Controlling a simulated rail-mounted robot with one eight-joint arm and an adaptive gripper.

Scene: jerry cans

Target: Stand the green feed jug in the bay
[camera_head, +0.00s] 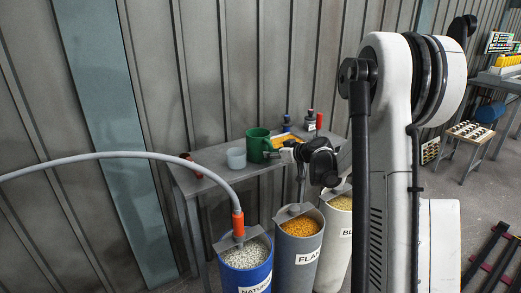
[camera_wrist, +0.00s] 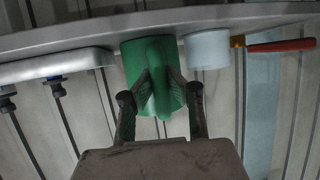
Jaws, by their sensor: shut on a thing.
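The green feed jug (camera_head: 257,143) is upright at the bench in the head view, beside a pale cup (camera_head: 236,159). My gripper (camera_head: 280,153) reaches it from the right. In the wrist view, which looks upside down, the jug (camera_wrist: 134,62) is straight ahead and its handle runs between the fingers of my gripper (camera_wrist: 160,82). The fingers are shut on the handle. Whether the jug's base touches the bench top is not clear. I cannot make out a bay for certain in either view.
The grey bench (camera_head: 205,180) stands against the ribbed wall. A yellow tray (camera_head: 287,141) and bottles (camera_head: 310,121) are behind my gripper. A red-handled tool (camera_wrist: 280,45) lies past the cup. Labelled bins of blue (camera_head: 247,277), grey (camera_head: 300,262) and white stand in front.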

